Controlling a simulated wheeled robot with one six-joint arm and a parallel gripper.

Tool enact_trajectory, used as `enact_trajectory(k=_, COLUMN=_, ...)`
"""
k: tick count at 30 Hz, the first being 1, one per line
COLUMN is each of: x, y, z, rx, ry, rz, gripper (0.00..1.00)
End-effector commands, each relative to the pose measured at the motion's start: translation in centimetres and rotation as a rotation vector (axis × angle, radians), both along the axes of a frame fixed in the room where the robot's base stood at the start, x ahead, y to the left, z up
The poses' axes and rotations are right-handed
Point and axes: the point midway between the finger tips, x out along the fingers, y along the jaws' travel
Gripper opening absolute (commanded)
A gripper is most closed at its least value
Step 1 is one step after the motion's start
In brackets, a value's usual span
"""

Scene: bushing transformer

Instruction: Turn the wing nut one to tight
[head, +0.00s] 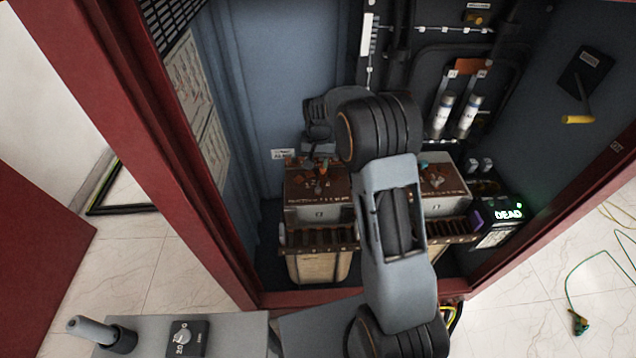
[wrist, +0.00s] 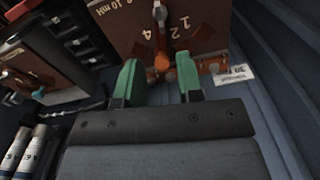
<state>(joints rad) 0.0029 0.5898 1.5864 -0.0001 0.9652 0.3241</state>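In the wrist view my gripper (wrist: 160,74) is open, with its two green fingertips apart. A copper-coloured stud, which looks like a wing nut (wrist: 162,61), shows between and just beyond the fingertips. I cannot tell whether either finger touches it. It stands at the edge of a brown panel (wrist: 118,22) marked with numbers. In the head view the left brown-topped unit (head: 318,212) has small copper parts (head: 322,178) on top. My gripper is above it there, with its fingers not clear to see. Which wing nut is number one is not readable.
A second brown-topped unit (head: 444,181) stands at the right, partly behind my arm. Beside it a box (head: 508,214) displays "DEAD". White cylinders (head: 468,115) are on the back wall. Red cabinet frame posts (head: 150,130) flank the opening.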

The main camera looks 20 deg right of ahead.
Motion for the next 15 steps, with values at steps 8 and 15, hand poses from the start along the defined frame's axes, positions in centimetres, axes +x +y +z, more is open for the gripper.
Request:
enact_trajectory(k=8, x=-0.1, y=0.0, z=-5.4, rx=0.0, ry=0.006, rz=0.001, gripper=0.34)
enact_trajectory(k=15, x=-0.1, y=0.0, z=-8.9, rx=0.0, ry=0.003, rz=0.001, gripper=0.34)
